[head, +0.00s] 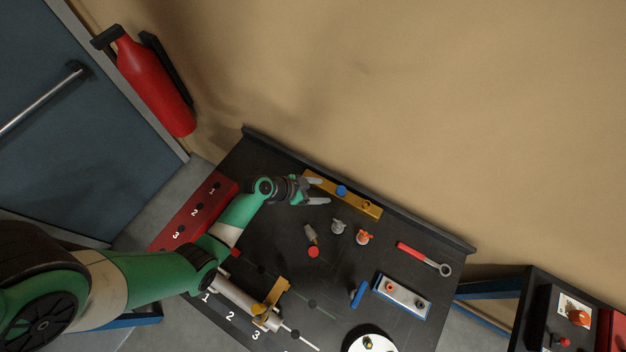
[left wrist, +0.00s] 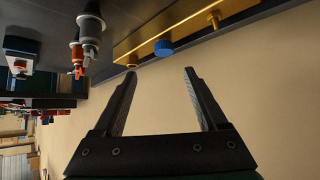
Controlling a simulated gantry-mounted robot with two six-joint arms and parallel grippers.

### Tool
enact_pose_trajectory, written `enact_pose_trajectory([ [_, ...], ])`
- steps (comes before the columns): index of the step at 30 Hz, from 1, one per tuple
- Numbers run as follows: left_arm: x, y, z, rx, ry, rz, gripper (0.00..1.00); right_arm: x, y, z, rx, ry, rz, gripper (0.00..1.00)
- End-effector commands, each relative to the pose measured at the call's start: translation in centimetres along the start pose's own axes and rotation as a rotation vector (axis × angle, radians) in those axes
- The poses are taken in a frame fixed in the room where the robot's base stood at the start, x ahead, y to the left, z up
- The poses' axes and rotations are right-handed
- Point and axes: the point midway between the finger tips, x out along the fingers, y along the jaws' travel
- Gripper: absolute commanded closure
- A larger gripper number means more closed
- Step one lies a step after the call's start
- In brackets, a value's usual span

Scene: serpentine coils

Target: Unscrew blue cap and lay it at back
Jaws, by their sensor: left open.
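The blue cap (head: 341,190) sits on the yellow bar (head: 369,208) along the back of the dark bench. My left gripper (head: 324,192) is open and empty, left of the cap, with its fingers reaching over the bar's left part. In the left wrist view the cap (left wrist: 164,47) stands on the yellow bar (left wrist: 205,22), beyond and roughly in line with the gap between my left fingertips (left wrist: 160,72). The fingers are apart from the cap. My right gripper is not in view.
A grey fitting (head: 338,227) and an orange-topped fitting (head: 363,237) stand in front of the bar. A red-handled wrench (head: 424,258) and a block with knobs (head: 402,298) lie at right. The bench's raised back edge (head: 420,231) runs behind the bar.

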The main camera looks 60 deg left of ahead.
Motion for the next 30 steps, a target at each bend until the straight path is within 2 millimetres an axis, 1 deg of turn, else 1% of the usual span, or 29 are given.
enact_pose_trajectory([
  [1, 0.0, -0.4, 0.6, -0.011, -0.002, -0.009, 0.25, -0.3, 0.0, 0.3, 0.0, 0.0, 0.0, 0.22],
  [5, 0.1, -0.7, 0.5, -0.012, 0.0, -0.014, 0.25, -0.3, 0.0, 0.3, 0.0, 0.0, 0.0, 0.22],
  [8, 1.2, -0.7, 0.7, -0.011, 0.001, -0.013, 0.25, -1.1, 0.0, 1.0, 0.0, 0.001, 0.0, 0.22],
  [11, 3.2, -0.7, 1.0, -0.008, 0.002, -0.013, 0.25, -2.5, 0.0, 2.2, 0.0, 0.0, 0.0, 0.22],
  [15, 6.7, -0.8, 1.1, -0.007, 0.003, -0.013, 0.25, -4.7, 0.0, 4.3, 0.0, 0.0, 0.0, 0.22],
  [19, 8.8, -0.8, 0.9, -0.008, 0.004, -0.014, 0.25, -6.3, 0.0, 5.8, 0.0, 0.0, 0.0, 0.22],
  [23, 9.7, -0.8, 0.6, -0.009, 0.002, -0.014, 0.25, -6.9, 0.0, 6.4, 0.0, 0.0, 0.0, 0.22],
  [30, 9.7, -0.8, 0.3, -0.01, 0.001, -0.014, 0.25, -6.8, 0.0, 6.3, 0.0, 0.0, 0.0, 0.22],
])
